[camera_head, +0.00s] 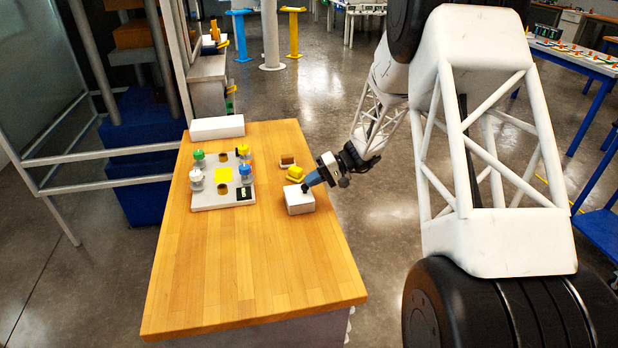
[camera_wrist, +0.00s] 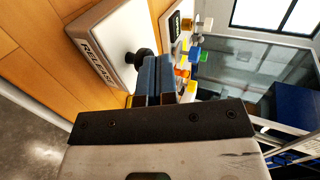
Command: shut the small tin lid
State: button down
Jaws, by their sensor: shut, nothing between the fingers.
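My gripper (camera_head: 308,184) is at the tin's top, coming in from the right. Its blue fingers (camera_wrist: 155,78) are together and empty, right beside the knob. I cannot tell whether they touch it.
A yellow item (camera_head: 296,172) and a brown block (camera_head: 287,160) stand behind the tin. A long white box (camera_head: 217,127) is at the back. The table's front (camera_head: 250,270) is clear.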

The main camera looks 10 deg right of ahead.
jog(key=shift+d+f, duration=0.15)
jog(key=shift+f, duration=0.1)
dwell(0.3)
jog(key=shift+r, duration=0.1)
jog(key=a+r+v, duration=0.1)
jog(key=r+v, duration=0.1)
jog(key=v, duration=0.9)
jog(key=shift+d+r, duration=0.25)
jog(key=shift+d, duration=0.1)
jog(key=shift+s, duration=0.1)
dwell(0.4)
jog(key=s+a+r+g+h, duration=0.1)
jog(key=s+a+r+h, duration=0.2)
jog(key=s+a+r, duration=0.5)
jog(key=s+a+r+h, duration=0.1)
jog(key=s+r+h, duration=0.35)
jog(key=s, duration=0.85)
jog(key=s+r+t+h, duration=0.1)
jog(key=s+t+h, duration=0.1)
jog(key=s, duration=1)
jog(key=s+a+r+t+h, duration=0.1)
jog(key=s+t+h, duration=0.1)
jog(key=s, duration=1)
jog(key=shift+r+m+h, duration=0.35)
jog(key=shift+m+h, duration=0.05)
jog(key=shift+h, duration=0.45)
